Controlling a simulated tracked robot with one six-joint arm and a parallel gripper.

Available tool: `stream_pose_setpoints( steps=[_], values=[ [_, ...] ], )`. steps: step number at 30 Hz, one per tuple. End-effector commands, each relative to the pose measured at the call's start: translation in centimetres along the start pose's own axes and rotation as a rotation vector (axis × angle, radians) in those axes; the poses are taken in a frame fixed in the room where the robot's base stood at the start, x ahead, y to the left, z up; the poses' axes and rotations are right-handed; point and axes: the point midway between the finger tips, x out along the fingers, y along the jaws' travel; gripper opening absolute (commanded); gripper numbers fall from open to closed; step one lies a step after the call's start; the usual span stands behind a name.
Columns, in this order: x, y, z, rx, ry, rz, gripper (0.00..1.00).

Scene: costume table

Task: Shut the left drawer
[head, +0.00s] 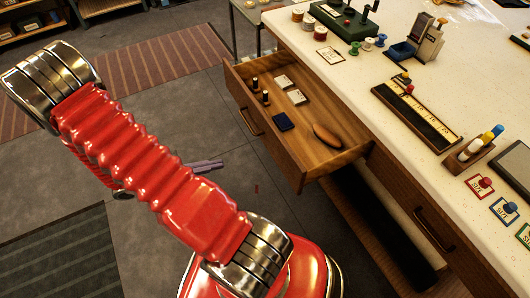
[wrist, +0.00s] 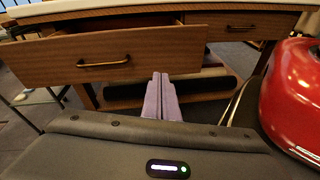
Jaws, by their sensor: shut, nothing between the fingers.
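The left drawer (head: 352,158) is a wooden drawer pulled well out from the white-topped table. Its front panel, with a brass handle (head: 251,121), faces left in the head view. The wrist view shows the drawer front (wrist: 150,52) at upper left and its handle (wrist: 103,62). My gripper (head: 220,163) is shut and empty, to the left of the drawer front and apart from it in the head view. In the wrist view its pale purple fingers (wrist: 160,77) point ahead, near the lower right end of the drawer front. I cannot tell the exact gap there.
Small dark bottles (head: 265,97), pale cards (head: 296,97), a dark blue square (head: 283,122) and a brown oval piece (head: 326,134) lie in the drawer. A second drawer (head: 432,225) is closed at right. A dark roll (head: 385,225) lies below the table.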

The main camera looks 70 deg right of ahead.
Motion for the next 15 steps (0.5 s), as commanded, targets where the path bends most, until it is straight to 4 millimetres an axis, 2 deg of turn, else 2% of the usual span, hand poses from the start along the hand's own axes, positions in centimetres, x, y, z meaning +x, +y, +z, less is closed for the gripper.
stream_pose_setpoints(
  steps=[9, 15],
  values=[
    [4.0, -0.2, -3.5, -0.142, -0.164, 0.084, 0.00],
    [5.2, -0.3, -4.7, -0.188, -0.211, 0.115, 0.00]
  ],
)
